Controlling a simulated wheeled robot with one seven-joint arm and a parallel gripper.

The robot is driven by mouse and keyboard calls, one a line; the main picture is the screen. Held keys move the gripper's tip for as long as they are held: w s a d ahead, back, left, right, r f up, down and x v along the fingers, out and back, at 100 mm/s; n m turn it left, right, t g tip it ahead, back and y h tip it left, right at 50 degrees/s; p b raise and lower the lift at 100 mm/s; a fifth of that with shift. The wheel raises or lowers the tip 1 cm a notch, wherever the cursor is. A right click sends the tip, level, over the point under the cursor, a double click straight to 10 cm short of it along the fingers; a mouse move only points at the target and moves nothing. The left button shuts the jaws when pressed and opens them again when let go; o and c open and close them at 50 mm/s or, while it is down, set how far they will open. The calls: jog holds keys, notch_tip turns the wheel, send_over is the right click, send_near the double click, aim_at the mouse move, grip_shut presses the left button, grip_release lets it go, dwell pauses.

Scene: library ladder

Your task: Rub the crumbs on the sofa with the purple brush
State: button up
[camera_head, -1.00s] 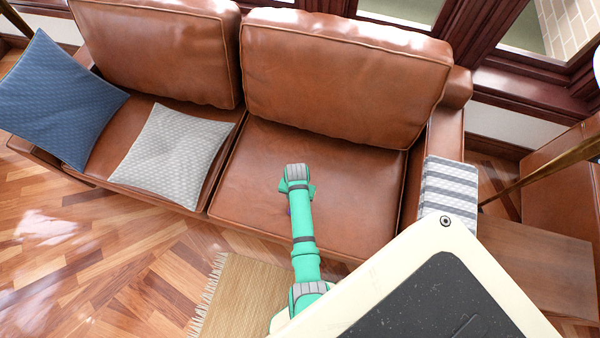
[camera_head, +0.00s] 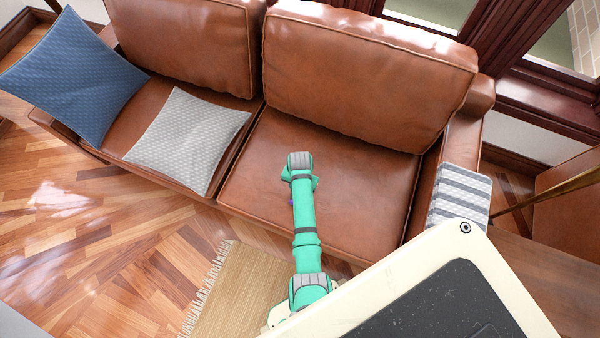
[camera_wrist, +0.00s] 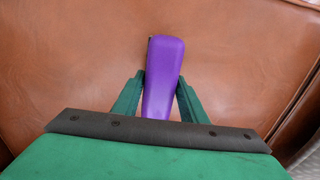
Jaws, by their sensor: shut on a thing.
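The brown leather sofa (camera_head: 335,185) fills the middle of the head view. My gripper (camera_wrist: 161,92) is shut on the purple brush (camera_wrist: 163,75), with one green finger on each side of it. In the wrist view the brush points up the picture over the brown leather; whether it touches the leather cannot be told. In the head view my green arm reaches over the right seat cushion, and only a small purple bit shows beside it. The bristles are hidden under the purple body. No crumbs can be made out in either view.
A grey pillow (camera_head: 185,142) lies on the left seat, with a blue pillow (camera_head: 75,75) left of it. A striped grey cloth (camera_head: 460,195) hangs on the right armrest. A woven rug (camera_head: 240,290) lies on the wooden floor. The right seat around my arm is clear.

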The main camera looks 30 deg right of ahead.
jog(key=shift+r, duration=2.15)
jog(key=shift+r, duration=1.5)
